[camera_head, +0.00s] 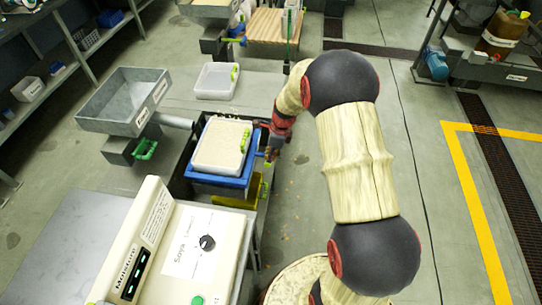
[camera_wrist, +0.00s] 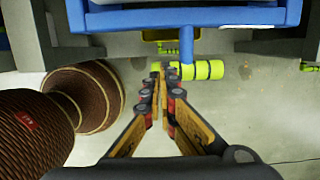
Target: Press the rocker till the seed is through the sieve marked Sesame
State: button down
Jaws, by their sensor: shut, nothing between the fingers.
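A blue frame (camera_head: 222,181) holds a pale, seed-coloured tray (camera_head: 219,146) with a green clip at its right side. I cannot read the word Sesame anywhere, so I cannot tell which sieve bears it. In the wrist view, the blue frame (camera_wrist: 190,18) runs across the top, and a blue stem (camera_wrist: 186,45) drops from it to a yellow-green bar with dark bands (camera_wrist: 205,70). This may be the rocker. My gripper (camera_wrist: 164,70) is shut and empty, its tips at the bar's left end; contact is unclear. In the head view my gripper (camera_head: 270,148) is beside the frame's right side, partly hidden.
A moisture meter (camera_head: 190,243) marked Soya stands in front. A grey hopper (camera_head: 124,101) with unreadable labels is at left, a clear bin (camera_head: 216,80) behind. A yellow container (camera_head: 240,196) sits below the blue frame. Open floor (camera_head: 440,180) lies to the right.

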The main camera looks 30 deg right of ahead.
notch_tip(320, 180, down, 5)
jog(key=shift+s+d+p, duration=0.15)
jog(key=shift+p, duration=0.35)
jog(key=shift+s+f, duration=0.35)
jog(key=shift+f, duration=0.1)
jog(key=s+d+r+p, duration=0.1)
jog(key=r+p, duration=0.2)
jog(key=r, duration=0.4)
jog(key=d+r+p, duration=0.2)
jog(key=r+p, duration=0.2)
jog(key=r, duration=0.3)
jog(key=shift+s+d+r, duration=0.25)
jog(key=shift+s+r, duration=0.05)
jog(key=shift+s, duration=0.1)
jog(key=shift+r, duration=0.1)
dwell(1.7)
